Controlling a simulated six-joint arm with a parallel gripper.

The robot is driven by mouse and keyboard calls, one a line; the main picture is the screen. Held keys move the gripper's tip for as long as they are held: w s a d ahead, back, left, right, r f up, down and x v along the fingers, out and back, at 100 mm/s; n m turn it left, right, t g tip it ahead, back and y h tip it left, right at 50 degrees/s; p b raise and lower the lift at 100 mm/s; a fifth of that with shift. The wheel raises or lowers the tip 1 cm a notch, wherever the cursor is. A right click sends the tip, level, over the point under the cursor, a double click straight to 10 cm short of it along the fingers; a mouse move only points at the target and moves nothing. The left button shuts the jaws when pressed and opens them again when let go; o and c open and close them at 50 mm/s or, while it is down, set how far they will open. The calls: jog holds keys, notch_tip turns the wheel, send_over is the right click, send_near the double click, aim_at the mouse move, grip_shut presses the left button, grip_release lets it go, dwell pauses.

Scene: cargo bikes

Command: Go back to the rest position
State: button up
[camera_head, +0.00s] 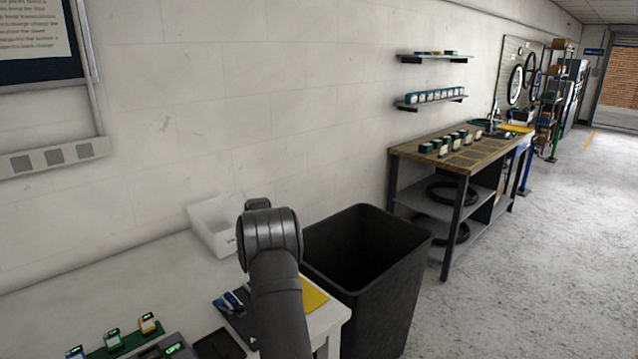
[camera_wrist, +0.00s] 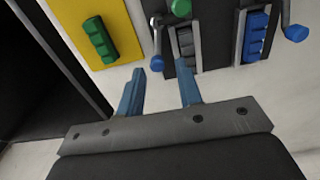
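My gripper (camera_wrist: 161,68) shows in the wrist view with two blue fingers spread apart and nothing between them. It is over the white table (camera_wrist: 118,78). Beyond the fingertips are a yellow mat (camera_wrist: 68,14) with a green block (camera_wrist: 99,40) on it, and dark holders with a grey block (camera_wrist: 186,42) and a blue block (camera_wrist: 256,34). In the head view my arm rises in front of the table's right end and hides the gripper.
A tall black bin (camera_head: 395,290) stands against the table's right end. A white box (camera_head: 208,225) sits at the wall. Several small units stand on a green strip (camera_head: 130,340) at the lower left. A wooden workbench (camera_head: 420,153) stands farther right, with open floor (camera_head: 540,260) beside it.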

notch_tip(320, 180, down, 3)
jog(key=shift+r, duration=0.15)
jog(key=shift+d, duration=0.15)
jog(key=shift+r, duration=0.1)
dwell(1.8)
jog(key=shift+r, duration=0.5)
notch_tip(320, 180, up, 7)
jog(key=shift+f, duration=0.15)
notch_tip(320, 180, down, 4)
jog(key=shift+f, duration=0.15)
